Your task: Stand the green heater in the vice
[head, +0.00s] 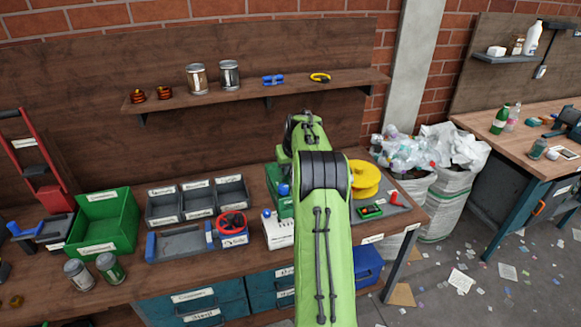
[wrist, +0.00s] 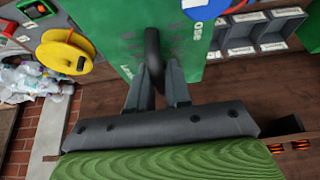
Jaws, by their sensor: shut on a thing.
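The green heater shows in the wrist view (wrist: 190,62) as a green box with a black curved handle. My gripper (wrist: 154,70) is shut on that handle. In the head view the heater (head: 276,180) is mostly hidden behind my arm, toward the back of the bench. I cannot tell whether it touches the bench. The vice (head: 183,243) lies on the bench to the left of the heater. It has a grey bed, blue ends and a red handwheel (head: 231,222) at its right. Its bed looks empty. My fingers are hidden in the head view.
Three grey bins (head: 197,199) stand behind the vice, and a green crate (head: 104,222) is left of it. Two cans (head: 94,270) stand at the front. A yellow spool (head: 364,178) and a small green-black device (head: 370,211) lie to the right. A shelf (head: 330,81) hangs above.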

